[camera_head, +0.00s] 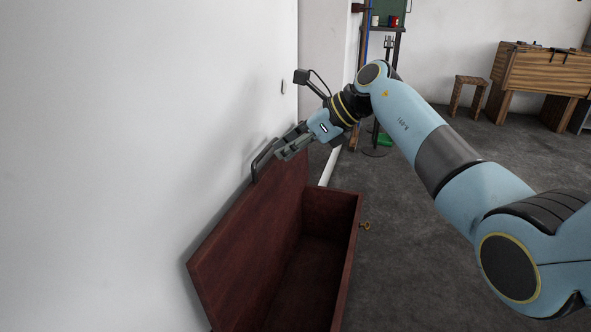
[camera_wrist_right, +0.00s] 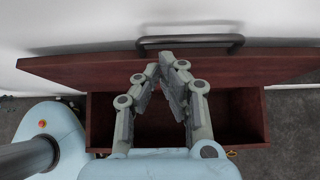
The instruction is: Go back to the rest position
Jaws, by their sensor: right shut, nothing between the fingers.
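My right gripper (camera_head: 284,151) is shut and empty, held close to the dark handle (camera_head: 262,160) on the raised lid of a dark red wooden chest. I cannot tell whether it touches the handle in the head view. In the right wrist view, the fingertips (camera_wrist_right: 163,62) are together below the handle (camera_wrist_right: 190,41), with a gap between them in the picture. The chest's lid (camera_head: 246,236) stands open, leaning towards the white wall. The chest body (camera_head: 350,235) is open and looks empty inside where it shows. My left gripper is not in view.
A white wall (camera_head: 130,140) stands close behind the lid. A small brass-coloured key-like piece (camera_head: 365,226) sticks out from the chest's front. Grey floor (camera_head: 410,270) lies free to the right. A stool (camera_head: 468,94), a wooden bench (camera_head: 545,72) and a shelf stand are farther back.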

